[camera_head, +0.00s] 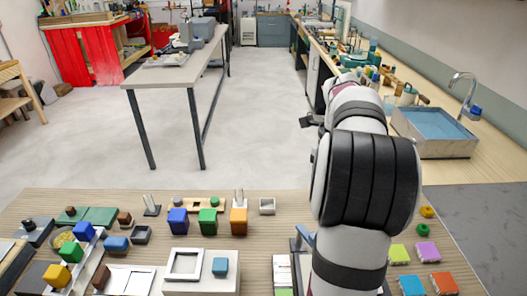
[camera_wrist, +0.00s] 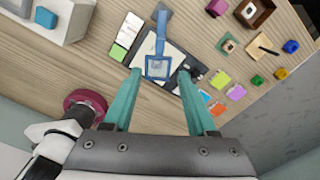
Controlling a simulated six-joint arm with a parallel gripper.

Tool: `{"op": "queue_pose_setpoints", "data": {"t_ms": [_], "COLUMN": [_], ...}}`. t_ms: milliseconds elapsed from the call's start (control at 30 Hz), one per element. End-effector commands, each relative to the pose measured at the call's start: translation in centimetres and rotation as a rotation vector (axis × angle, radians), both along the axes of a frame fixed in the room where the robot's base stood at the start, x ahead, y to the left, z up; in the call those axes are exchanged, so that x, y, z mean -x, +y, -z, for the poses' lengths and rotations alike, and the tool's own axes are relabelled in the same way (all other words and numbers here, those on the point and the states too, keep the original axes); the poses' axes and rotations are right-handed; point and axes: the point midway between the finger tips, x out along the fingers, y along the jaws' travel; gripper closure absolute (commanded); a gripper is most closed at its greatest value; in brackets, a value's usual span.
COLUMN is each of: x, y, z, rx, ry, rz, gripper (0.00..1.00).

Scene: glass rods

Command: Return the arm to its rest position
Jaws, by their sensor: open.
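My gripper (camera_wrist: 160,75) shows in the wrist view with its two teal fingers spread wide apart and nothing held between them. It hangs above the wooden table, and a blue frame-like item (camera_wrist: 157,66) with a handle lies below, between the fingertips in the picture. In the head view my arm rises from the table's right side and reaches forward, raised. There its links hide most of the gripper, so the fingers cannot be made out.
The near table (camera_head: 130,197) carries blue, green and orange blocks (camera_head: 238,221), a white frame (camera_head: 185,264) and small coloured tiles (camera_head: 426,251). A grey bench (camera_head: 180,75) stands beyond, left. A counter with a sink basin (camera_head: 434,125) runs along the right. The floor between is clear.

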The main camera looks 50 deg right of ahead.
Motion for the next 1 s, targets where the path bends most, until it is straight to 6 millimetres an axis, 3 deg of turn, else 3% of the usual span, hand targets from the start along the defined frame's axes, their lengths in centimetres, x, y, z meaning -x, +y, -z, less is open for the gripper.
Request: {"op": "queue_pose_setpoints", "data": {"t_ms": [67, 167, 267, 300, 333, 400, 500, 600, 700, 1000], "x": [-0.3, -2.4, -4.3, -4.1, -3.6, -1.3, 3.0, 6.4, 7.9, 8.1], "y": [0.6, 5.2, 14.9, 19.2, 22.2, 28.5, 34.6, 37.5, 38.5, 38.5], "z": [-0.1, -0.8, -1.4, -1.3, -1.1, -0.2, 1.6, 3.3, 4.1, 4.2], "rx": [-0.001, -0.008, -0.024, -0.031, -0.034, -0.043, -0.049, -0.052, -0.051, -0.055], "ry": [-0.001, -0.015, -0.044, -0.060, -0.073, -0.107, -0.160, -0.206, -0.228, -0.231], "rz": [-0.034, -0.315, -0.894, -1.163, -1.367, -1.828, -2.387, -2.753, -2.914, -2.933], "gripper": [0.43, 0.43, 0.43, 0.43, 0.43, 0.43, 0.43, 0.43, 0.43, 0.43]}}
